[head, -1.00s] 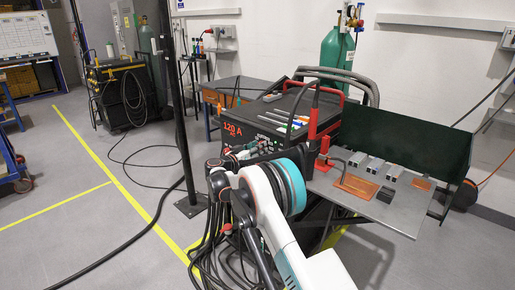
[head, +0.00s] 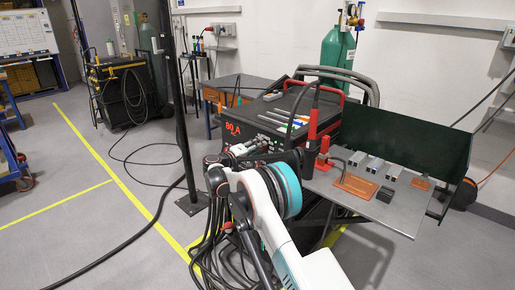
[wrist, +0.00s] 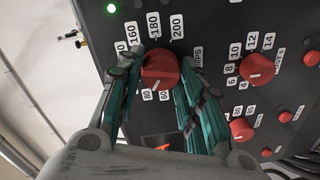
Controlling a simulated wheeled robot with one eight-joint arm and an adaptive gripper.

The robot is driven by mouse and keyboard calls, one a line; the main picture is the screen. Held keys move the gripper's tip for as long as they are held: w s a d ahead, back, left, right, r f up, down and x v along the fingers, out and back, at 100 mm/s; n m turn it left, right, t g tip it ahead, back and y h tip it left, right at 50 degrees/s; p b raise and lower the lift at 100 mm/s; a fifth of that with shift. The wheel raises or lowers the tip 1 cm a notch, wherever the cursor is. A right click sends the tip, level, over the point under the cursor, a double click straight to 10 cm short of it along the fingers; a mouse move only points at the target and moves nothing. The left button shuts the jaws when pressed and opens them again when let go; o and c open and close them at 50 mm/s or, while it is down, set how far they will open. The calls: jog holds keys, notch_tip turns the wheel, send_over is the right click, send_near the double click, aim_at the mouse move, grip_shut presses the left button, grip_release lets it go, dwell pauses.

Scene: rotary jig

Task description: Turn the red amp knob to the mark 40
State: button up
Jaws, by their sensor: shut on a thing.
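The red amp knob (wrist: 160,68) sits on the dark front panel of the welding machine in the wrist view, ringed by white number tags. Tags 160, 180 and 200 show above it, and 60 and 80 below it. Its pale pointer line points down toward the 80 tag. The 40 tag is not visible. My gripper (wrist: 161,62) has its teal fingers on both sides of the knob, shut on it. In the head view the machine's red display (head: 233,126) reads 80 A, and my arm hides the knob.
Another large red knob (wrist: 256,69) and smaller red knobs (wrist: 241,129) sit to the right on the same panel. A green lamp (wrist: 111,8) is lit at upper left. A metal welding table (head: 405,220) stands right of the machine, and cables hang below my arm.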

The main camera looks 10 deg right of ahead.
jog(key=n, duration=1.1)
jog(key=shift+w+f+n+g+h, duration=0.1)
jog(key=shift+f+n+g+h, duration=0.05)
jog(key=shift+n+g+h, duration=0.2)
dwell(0.5)
jog(key=o, duration=1.1)
jog(key=shift+c, duration=0.2)
jog(key=shift+a, duration=0.1)
jog(key=v, duration=1.2)
jog(key=shift+f+n, duration=0.1)
jog(key=shift+n, duration=0.15)
